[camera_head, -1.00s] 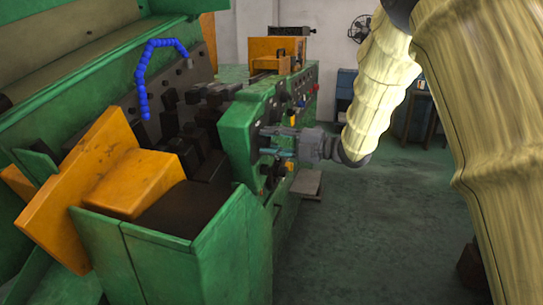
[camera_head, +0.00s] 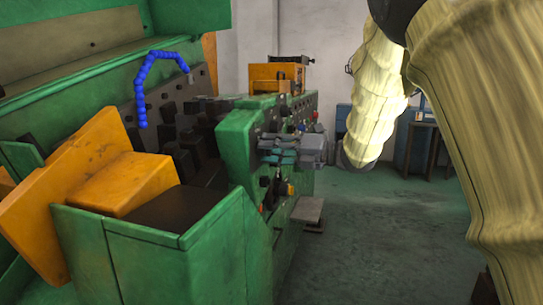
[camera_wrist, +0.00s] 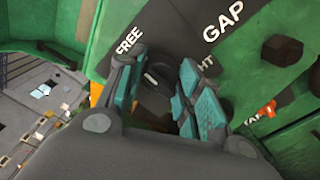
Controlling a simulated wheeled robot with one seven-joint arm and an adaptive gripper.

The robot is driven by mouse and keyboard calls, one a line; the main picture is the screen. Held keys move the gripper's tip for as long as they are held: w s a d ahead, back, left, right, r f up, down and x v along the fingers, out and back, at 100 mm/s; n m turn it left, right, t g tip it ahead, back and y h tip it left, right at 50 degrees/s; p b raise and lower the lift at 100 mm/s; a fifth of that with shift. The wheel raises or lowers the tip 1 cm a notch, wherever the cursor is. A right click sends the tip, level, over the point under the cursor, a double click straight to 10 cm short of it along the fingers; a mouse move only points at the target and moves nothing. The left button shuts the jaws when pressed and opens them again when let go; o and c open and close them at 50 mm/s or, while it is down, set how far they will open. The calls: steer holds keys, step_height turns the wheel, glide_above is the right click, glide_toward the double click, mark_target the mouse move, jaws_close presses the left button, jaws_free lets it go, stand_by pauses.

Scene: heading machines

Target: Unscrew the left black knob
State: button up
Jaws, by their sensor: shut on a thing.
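A black knob (camera_wrist: 157,78) sits on the dark labelled plate of the green machine, between the teal finger pads of my gripper (camera_wrist: 160,85) in the wrist view. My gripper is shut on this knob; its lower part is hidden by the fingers. A second black knob (camera_wrist: 282,50) is to the right, apart from the fingers. In the head view my gripper (camera_head: 272,152) is at the machine's right face, and the knob it holds cannot be made out there.
The green machine (camera_head: 240,140) fills the left and middle. Below my gripper a black handle (camera_head: 272,190) and orange parts stick out from its face. A small grey step (camera_head: 308,209) stands beside it. The green floor (camera_head: 390,230) to the right is open.

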steer(key=shift+f, duration=0.1)
stand_by(0.3)
steer(key=o, duration=1)
steer(key=shift+o, duration=0.2)
steer(key=v, duration=1.2)
